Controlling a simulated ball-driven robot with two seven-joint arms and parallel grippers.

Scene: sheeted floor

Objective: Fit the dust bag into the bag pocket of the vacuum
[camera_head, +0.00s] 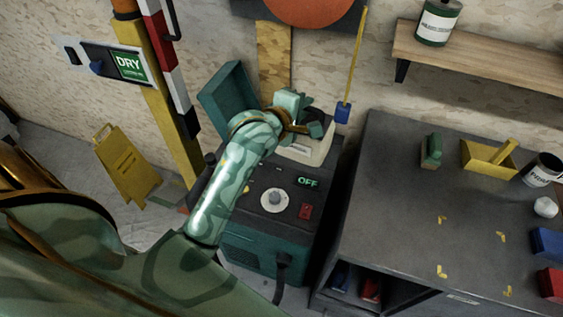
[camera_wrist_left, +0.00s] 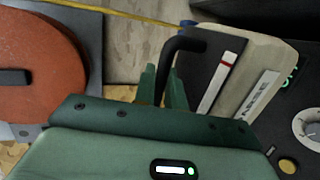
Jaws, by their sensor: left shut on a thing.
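The vacuum (camera_head: 250,238) is a teal and dark box on the floor, with a dial, a red switch and a lit OFF sign on top. Its teal lid (camera_head: 227,99) stands open at the back left. The beige dust bag (camera_head: 312,152) with a dark plate is upright at the vacuum's back right; it also shows in the left wrist view (camera_wrist_left: 262,62). My left gripper (camera_head: 300,118) is shut on the bag's black handle, between the fingers (camera_wrist_left: 164,88) in the wrist view. The bag pocket is hidden, so I cannot tell whether the bag is in it.
A dark workbench (camera_head: 400,210) stands to the right, with a green brush-like item (camera_head: 431,151), a yellow tray (camera_head: 487,158) and a can (camera_head: 541,170). A yellow floor sign (camera_head: 127,168) and a yellow post (camera_head: 165,110) are left. A shelf (camera_head: 490,62) is upper right.

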